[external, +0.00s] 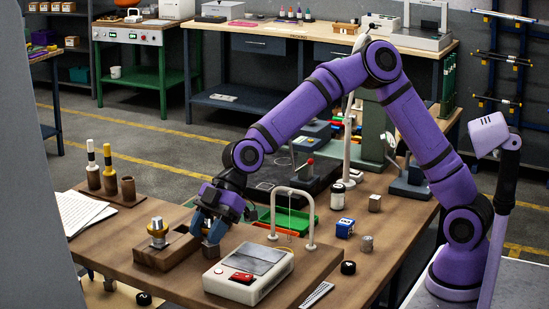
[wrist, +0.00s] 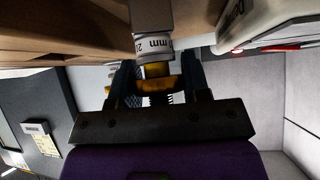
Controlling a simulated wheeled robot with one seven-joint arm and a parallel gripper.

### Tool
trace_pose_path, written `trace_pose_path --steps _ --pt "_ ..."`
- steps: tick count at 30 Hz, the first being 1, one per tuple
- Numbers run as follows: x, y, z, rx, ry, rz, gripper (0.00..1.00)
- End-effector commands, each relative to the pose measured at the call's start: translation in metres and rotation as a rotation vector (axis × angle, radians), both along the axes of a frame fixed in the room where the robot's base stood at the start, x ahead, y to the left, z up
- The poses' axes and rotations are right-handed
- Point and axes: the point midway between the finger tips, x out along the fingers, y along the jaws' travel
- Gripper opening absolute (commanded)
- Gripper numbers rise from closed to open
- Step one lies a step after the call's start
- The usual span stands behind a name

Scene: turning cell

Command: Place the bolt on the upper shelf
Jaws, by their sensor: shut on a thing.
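My gripper (external: 212,222) points down over the front left of the wooden bench, just right of a wooden block. In the wrist view my gripper (wrist: 160,88) is shut on a brass-coloured part (wrist: 155,85) between its dark fingers. A small dark ribbed piece, like thread, shows beside it. I cannot tell for sure that this is the bolt, as the fingers hide much of it. A grey cylinder with a white "20 mm" ring (wrist: 154,46) stands right behind it. I cannot tell which surface is the upper shelf.
A wooden block (external: 160,258) holds a silver and brass piece (external: 157,232). A white scale-like device (external: 248,274) and a white arched stand (external: 310,218) are close on the right. Small parts occupy the bench's right side.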

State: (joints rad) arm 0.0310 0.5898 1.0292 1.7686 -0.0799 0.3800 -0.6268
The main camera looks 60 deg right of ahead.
Motion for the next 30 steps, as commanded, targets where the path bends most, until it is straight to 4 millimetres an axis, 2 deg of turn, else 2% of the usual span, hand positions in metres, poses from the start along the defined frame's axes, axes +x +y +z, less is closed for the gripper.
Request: trace_pose_path --steps 1,2,4,5,17,30 --pt "0.0 0.0 -0.001 0.001 0.0 0.0 0.0" --pt "0.0 0.0 -0.001 0.0 0.0 0.0 0.5" --pt "0.0 0.0 -0.001 0.0 0.0 0.0 0.66" --pt "0.0 0.0 -0.001 0.0 0.0 0.0 0.69" --pt "0.0 -0.004 0.005 -0.001 -0.001 -0.001 0.69" --pt "-0.005 -0.048 0.048 0.0 -0.001 -0.004 0.69"
